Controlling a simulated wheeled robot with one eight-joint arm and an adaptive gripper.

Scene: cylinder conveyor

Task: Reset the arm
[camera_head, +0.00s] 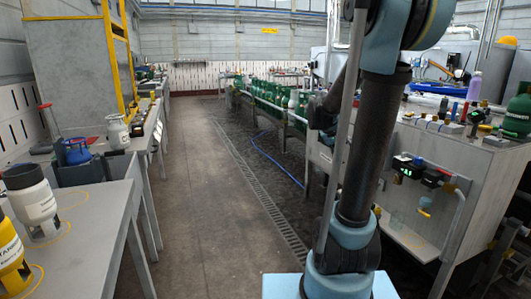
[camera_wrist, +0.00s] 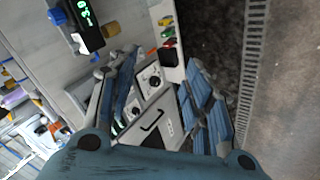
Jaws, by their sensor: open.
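My arm fills the right middle of the head view, rising from its light-blue base with the upper links leaving the frame at the top. My gripper is outside the head view. In the wrist view my gripper (camera_wrist: 165,105) shows two blue-padded fingers spread apart. The space between the fingers is empty. Behind them is a light-grey cabinet front with black knobs (camera_wrist: 153,82) and a dark handle. No cylinder is held.
A grey table (camera_head: 88,235) at left carries a white cylinder (camera_head: 35,205) and a yellow cylinder (camera_head: 10,255). A conveyor with green cylinders (camera_head: 265,92) runs behind my arm. A workbench (camera_head: 450,160) stands close at right. The floor aisle (camera_head: 190,190) is clear.

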